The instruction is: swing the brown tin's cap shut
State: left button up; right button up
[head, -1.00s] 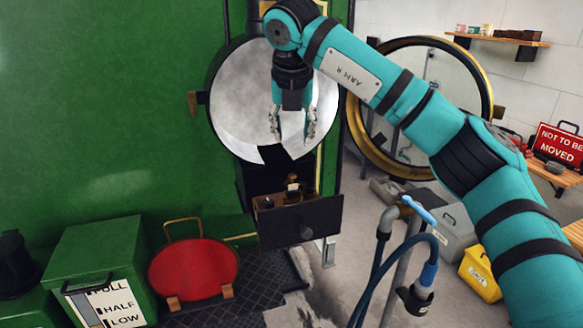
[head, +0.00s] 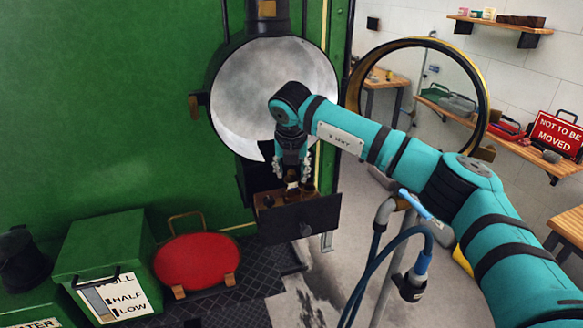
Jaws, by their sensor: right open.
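An open drawer (head: 318,220) with a dark front and a round knob sticks out below the big round lamp. Small brown items stand inside it. One small brown piece (head: 292,190), perhaps the brown tin, shows just under my right gripper (head: 292,178). Its cap is too small and too hidden to make out. My right gripper points down over the drawer with its fingers open, one on each side above that piece. I cannot tell whether they touch it. My left gripper is not in view.
The lamp's pale bowl (head: 265,85) is behind my right arm, and its brass-rimmed glass door (head: 483,95) stands open to the right. A tap with blue hoses (head: 415,265) stands front right. A red round lid (head: 195,262) and a green box (head: 103,250) are lower left.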

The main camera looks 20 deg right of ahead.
jog(key=c, duration=0.5)
grip_shut()
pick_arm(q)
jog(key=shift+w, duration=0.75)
